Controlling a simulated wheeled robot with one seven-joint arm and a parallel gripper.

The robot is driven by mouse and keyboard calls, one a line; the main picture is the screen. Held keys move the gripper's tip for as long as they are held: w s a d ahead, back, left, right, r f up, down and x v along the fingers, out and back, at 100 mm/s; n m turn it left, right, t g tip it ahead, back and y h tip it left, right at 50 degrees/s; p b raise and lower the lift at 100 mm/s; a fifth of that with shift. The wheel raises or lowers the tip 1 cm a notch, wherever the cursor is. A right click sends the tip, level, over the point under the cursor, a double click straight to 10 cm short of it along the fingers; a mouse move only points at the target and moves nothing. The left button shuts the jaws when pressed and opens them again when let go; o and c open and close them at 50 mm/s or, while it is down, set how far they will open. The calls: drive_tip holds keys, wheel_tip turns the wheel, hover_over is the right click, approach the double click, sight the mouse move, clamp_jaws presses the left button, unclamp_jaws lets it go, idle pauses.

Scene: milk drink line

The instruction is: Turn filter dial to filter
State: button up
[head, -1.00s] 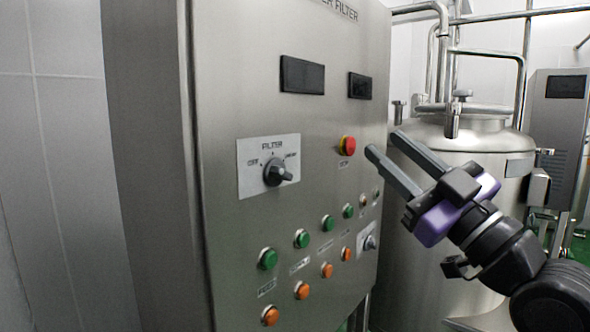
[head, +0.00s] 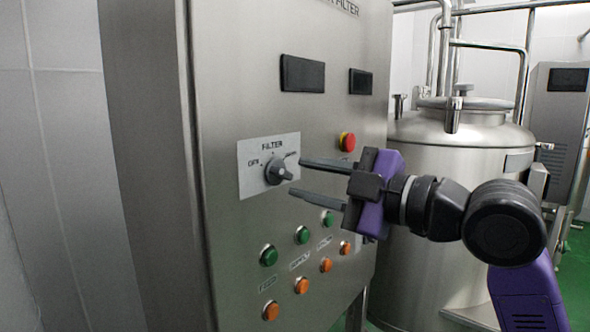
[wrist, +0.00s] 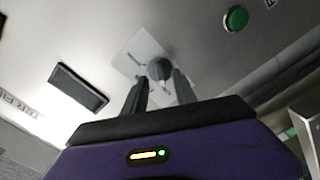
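The filter dial (head: 277,172) is a dark round knob with a pointer grip on a light plate (head: 254,186) labelled FILTER, on the steel cabinet front. My gripper (head: 296,177) points left toward the dial, its two long dark fingers apart, one above the other. The fingertips are close to the dial's right side in the head view; I cannot tell if they touch it. In the wrist view, the dial (wrist: 159,69) shows just beyond and between the open fingers (wrist: 160,85). The small position lettering on the plate is too blurred to read fully.
A red stop button (head: 347,142) sits right of the dial, above my gripper. Green buttons (head: 269,255) and orange buttons (head: 270,310) line the cabinet below. Dark displays (head: 302,74) are above. A steel tank (head: 450,150) stands to the right.

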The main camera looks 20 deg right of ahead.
sight(286, 176)
drive_tip(key=shift+p+x, duration=0.3)
drive_tip(key=shift+x, duration=1.25)
drive_tip(key=shift+c, duration=0.2)
clamp_jaws()
drive_tip(key=m+p, duration=0.1)
drive_tip(key=m, duration=0.5)
drive_tip(key=shift+a, duration=0.1)
drive_tip(key=m+p, duration=0.2)
drive_tip(key=m, duration=0.3)
drive_tip(key=shift+m+p, duration=0.3)
drive_tip(key=shift+p, duration=0.05)
drive_tip(key=shift+f, duration=0.1)
